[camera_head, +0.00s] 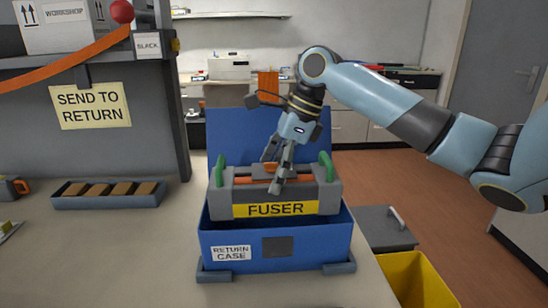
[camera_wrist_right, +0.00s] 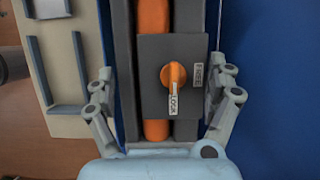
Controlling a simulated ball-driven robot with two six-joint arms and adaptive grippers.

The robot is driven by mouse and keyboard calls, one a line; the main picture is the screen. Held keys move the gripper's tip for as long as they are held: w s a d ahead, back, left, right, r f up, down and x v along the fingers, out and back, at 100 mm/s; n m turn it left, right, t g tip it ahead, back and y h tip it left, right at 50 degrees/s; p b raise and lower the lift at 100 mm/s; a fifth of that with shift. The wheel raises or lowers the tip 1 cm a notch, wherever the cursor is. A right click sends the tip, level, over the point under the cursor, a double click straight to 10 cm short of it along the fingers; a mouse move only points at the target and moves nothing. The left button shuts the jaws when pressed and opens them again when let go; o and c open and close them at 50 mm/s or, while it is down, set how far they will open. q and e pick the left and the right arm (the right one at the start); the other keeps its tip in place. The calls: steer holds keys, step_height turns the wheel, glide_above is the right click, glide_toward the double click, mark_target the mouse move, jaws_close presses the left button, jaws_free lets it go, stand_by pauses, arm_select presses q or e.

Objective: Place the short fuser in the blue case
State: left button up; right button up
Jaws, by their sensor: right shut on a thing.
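The fuser (camera_head: 243,201) is a grey unit with a yellow FUSER label, an orange roller and green handles at both ends. My right gripper (camera_head: 272,173) is shut on its middle from above. The fuser is at the mouth of the open blue case (camera_head: 315,251), which is labelled RETURN CASE; its underside is hidden, so I cannot tell whether it rests there. In the right wrist view the fingers flank the fuser's dark plate (camera_wrist_right: 152,103), whose orange knob (camera_wrist_right: 173,75) has its white pointer at LOCK. My left gripper is out of view.
The case's blue lid (camera_head: 225,128) stands open behind the fuser. A grey tray with brown blocks (camera_head: 110,201) lies at left. A SEND TO RETURN sign hangs on a grey partition (camera_head: 155,120). A yellow bin (camera_head: 425,280) stands at lower right.

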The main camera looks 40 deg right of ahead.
mark_target(295, 172)
step_height(295, 172, down, 6)
steer(key=shift+w+r+b, duration=0.15)
steer(key=shift+r+b, duration=0.1)
steer(key=shift+b, duration=0.05)
steer(key=shift+f, duration=0.55)
steer(key=shift+f+b, duration=0.35)
steer(key=shift+f, duration=1.65)
steer(key=o, duration=1.5)
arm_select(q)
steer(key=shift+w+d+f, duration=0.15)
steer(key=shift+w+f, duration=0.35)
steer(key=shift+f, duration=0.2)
arm_select(e)
steer(key=p+v, duration=0.2)
steer(key=v, duration=0.8)
steer(key=shift+r, duration=0.3)
steer(key=shift+s+d+r, duration=0.2)
steer(key=shift+s+r, duration=0.15)
steer(key=shift+r, duration=0.25)
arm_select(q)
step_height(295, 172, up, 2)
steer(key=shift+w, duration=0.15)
